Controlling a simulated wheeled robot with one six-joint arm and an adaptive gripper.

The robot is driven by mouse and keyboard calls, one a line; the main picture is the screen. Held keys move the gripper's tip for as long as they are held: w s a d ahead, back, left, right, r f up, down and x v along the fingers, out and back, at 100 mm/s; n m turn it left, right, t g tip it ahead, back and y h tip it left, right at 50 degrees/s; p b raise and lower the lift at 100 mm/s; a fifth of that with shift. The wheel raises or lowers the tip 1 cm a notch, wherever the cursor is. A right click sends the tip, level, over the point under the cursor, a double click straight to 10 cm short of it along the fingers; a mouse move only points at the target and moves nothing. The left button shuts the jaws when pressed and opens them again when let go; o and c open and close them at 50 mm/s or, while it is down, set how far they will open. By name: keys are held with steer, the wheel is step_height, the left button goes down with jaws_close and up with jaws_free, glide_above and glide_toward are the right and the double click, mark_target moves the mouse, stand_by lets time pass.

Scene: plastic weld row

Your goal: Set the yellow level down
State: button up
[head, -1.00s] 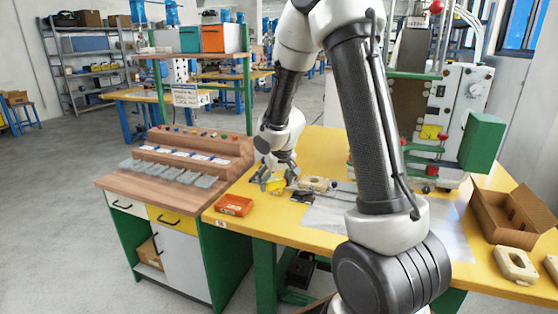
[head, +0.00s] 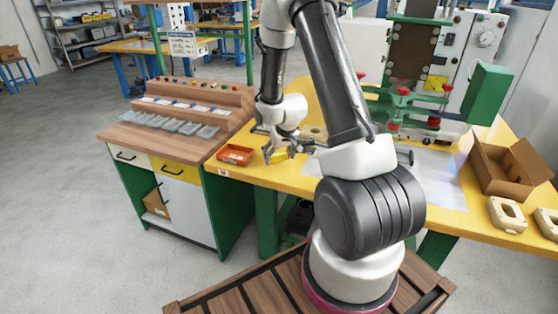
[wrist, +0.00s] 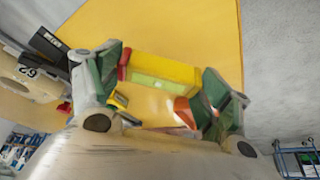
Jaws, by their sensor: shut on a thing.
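The yellow level (wrist: 165,72) is a short yellow bar with a red end and a yellow-green strip along its side. My gripper (wrist: 163,78) is shut on it, one finger at each end, in the wrist view. In the head view the level (head: 277,156) hangs in my gripper (head: 275,149) near the front edge of the yellow table (head: 262,178), right of the orange tray. I cannot tell whether the level touches the table.
The orange tray (head: 236,154) stands close to the left. A beige part (wrist: 35,85) and dark items lie beside the gripper in the wrist view. An open cardboard box (head: 508,166) and beige blocks (head: 507,214) are at the far right.

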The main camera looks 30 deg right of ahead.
mark_target(280, 158)
steer(key=shift+f, duration=1.4)
steer(key=o, duration=1.1)
steer(key=shift+f, duration=0.15)
